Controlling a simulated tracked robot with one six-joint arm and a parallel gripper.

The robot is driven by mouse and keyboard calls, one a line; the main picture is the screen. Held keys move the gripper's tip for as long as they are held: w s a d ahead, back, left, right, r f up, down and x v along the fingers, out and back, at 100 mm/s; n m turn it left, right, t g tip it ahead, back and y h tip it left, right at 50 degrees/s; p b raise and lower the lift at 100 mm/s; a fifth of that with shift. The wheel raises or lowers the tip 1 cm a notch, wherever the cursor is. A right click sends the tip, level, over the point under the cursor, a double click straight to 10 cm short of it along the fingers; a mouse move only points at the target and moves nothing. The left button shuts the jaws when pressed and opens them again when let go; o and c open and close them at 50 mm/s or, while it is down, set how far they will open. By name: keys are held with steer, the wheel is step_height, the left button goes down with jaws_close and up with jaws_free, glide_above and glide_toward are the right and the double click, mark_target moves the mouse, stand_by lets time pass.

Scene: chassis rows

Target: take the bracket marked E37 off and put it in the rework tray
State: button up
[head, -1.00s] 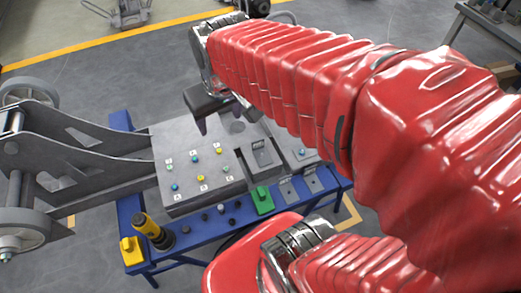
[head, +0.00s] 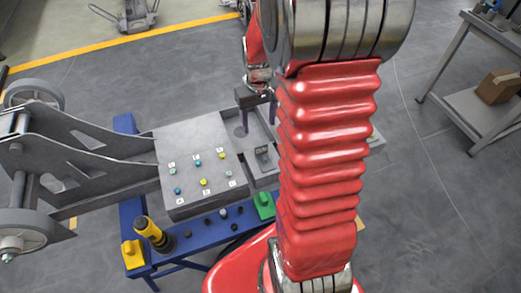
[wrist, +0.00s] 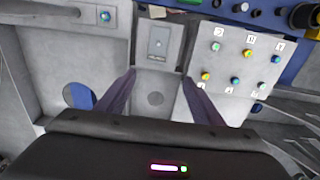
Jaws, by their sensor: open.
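A grey bracket (head: 264,156) sits in a recess of the chassis panel in the head view, to the right of the colored knobs. In the wrist view it is an upright grey plate (wrist: 158,42) with a small hole and a dark marking at its lower edge, too small to read as E37. My gripper (head: 257,117) points down over the recess, behind the bracket. In the wrist view my gripper (wrist: 158,79) is open and empty, its fingers to either side of the recess and the bracket beyond the tips. I cannot identify the rework tray.
The chassis panel (head: 182,140) carries several colored knobs with labels. A blue bench (head: 200,236) in front holds a yellow-black tool (head: 150,232), a green block (head: 264,207) and a yellow block (head: 132,255). A grey shelf (head: 460,95) with a cardboard box stands right. My arm hides the panel's right side.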

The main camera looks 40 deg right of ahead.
mark_target(262, 146)
steer(key=shift+d+f, duration=0.45)
steer(key=shift+f, duration=0.25)
steer(key=shift+f, duration=4.3)
steer(key=shift+f, duration=0.1)
steer(key=shift+f, duration=2.5)
steer(key=c, duration=1.2)
